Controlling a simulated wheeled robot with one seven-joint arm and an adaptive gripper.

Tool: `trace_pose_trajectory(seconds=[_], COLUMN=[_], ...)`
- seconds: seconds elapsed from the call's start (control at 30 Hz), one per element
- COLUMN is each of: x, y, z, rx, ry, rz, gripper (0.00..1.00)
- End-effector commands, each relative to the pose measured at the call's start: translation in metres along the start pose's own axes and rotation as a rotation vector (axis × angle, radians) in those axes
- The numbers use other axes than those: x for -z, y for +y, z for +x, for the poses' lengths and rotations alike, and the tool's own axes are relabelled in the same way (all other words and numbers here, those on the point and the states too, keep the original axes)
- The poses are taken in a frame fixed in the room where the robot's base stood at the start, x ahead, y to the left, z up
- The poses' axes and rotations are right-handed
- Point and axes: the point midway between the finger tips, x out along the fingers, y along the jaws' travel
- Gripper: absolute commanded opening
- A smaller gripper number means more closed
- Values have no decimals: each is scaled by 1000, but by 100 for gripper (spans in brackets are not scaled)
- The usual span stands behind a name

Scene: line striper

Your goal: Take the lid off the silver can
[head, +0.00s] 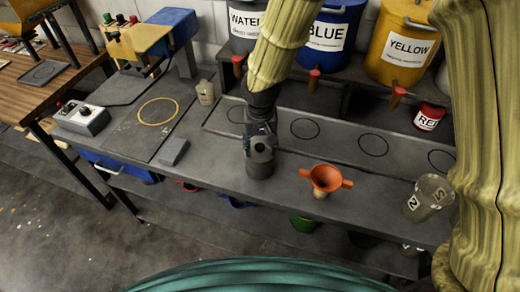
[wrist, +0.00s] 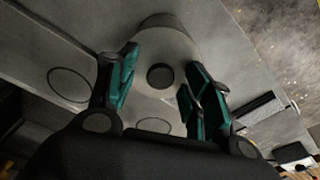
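The silver can (head: 260,170) stands on the grey bench, below the end of my arm in the head view. Its round top, the lid (wrist: 158,48), carries a dark round knob (wrist: 160,76) that faces the wrist camera. My gripper (head: 261,132) is just above and behind the can. In the wrist view my gripper (wrist: 162,72) has its teal fingers apart, one on each side of the knob, with clear gaps to it. Whether the fingers touch the lid's edge cannot be told. Nothing is seen held.
An orange funnel (head: 326,180) stands right of the can, and a clear numbered cup (head: 428,197) farther right. A small grey block (head: 173,151) lies to the left. A red can (head: 429,117) and large paint buckets (head: 403,45) are behind.

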Motion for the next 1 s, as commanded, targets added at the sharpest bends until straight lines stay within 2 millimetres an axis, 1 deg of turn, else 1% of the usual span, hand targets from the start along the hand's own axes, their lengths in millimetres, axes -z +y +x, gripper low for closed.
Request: trace_pose_trajectory(seconds=[0.03,0.17,0.2,0.23,0.67,0.87,1.0], x=[0,0,0,0,1,3,5], y=[0,0,0,0,0,0,0], z=[0,0,0,0,-3,-16,-33], rx=[0,0,0,0,1,2,2], ry=[0,0,0,0,1,3,4], rz=[0,0,0,0,1,1,2], gripper=[40,16,9,4,4,4,4])
